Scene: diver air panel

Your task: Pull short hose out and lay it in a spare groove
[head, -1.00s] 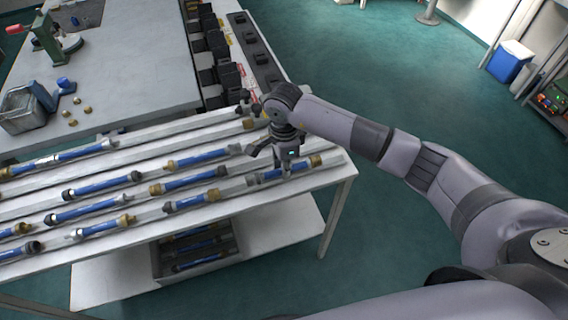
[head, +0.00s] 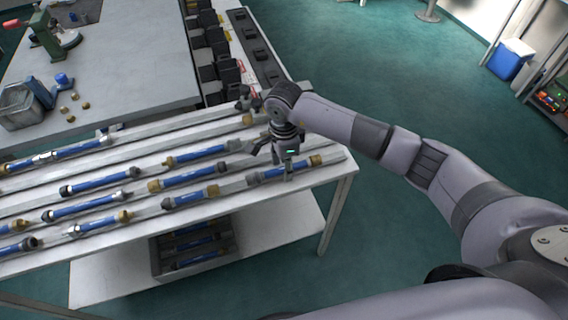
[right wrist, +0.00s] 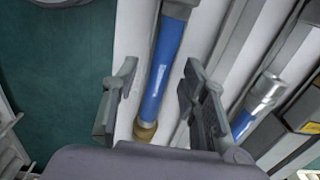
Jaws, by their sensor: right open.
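A blue hose (head: 270,174) with a brass end lies in a groove at the right end of the slatted white rack (head: 335,166). In the right wrist view this hose (right wrist: 161,80) runs between my fingers, brass end nearest the palm, silvery end away. My right gripper (head: 276,161) is open over it; its fingers (right wrist: 158,76) stand on either side with gaps visible. I cannot tell whether this is the short hose. Several other blue hoses, such as one to its left (head: 188,198), lie in the grooves. My left gripper is not in view.
A row of black blocks (head: 225,75) stands behind the rack. A grey table (head: 150,60) at the back left holds a metal bin (head: 20,108) and brass fittings. A crate of hoses (head: 162,262) sits on the lower shelf.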

